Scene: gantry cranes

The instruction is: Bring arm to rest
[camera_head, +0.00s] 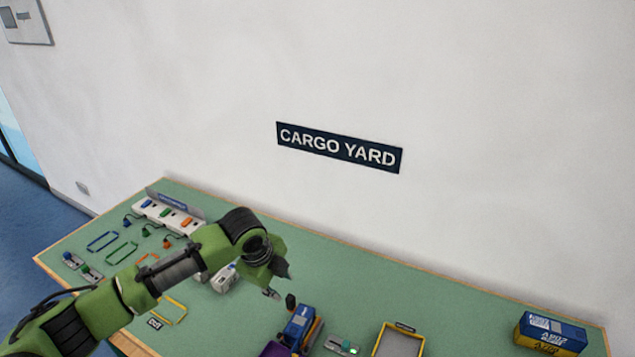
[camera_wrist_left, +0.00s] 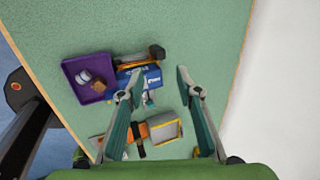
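My left arm comes in from the left in the head view, bent over the green table (camera_head: 345,275). Its gripper (camera_head: 277,282) hangs above the table, left of and above a blue block (camera_head: 299,325). In the left wrist view the two fingers of this gripper (camera_wrist_left: 160,76) are spread apart. Nothing is held between them; the tabletop shows in the gap. The blue block (camera_wrist_left: 150,77) lies below, partly hidden behind one finger. My right gripper is in neither view.
A purple tray (camera_wrist_left: 70,70) with small items sits beside the blue block. A yellow-rimmed tray (camera_head: 377,350) stands right of it. A blue and yellow box (camera_head: 550,334) is at the far right. Coloured frames and a white rack (camera_head: 160,211) lie at left. The wall rises behind.

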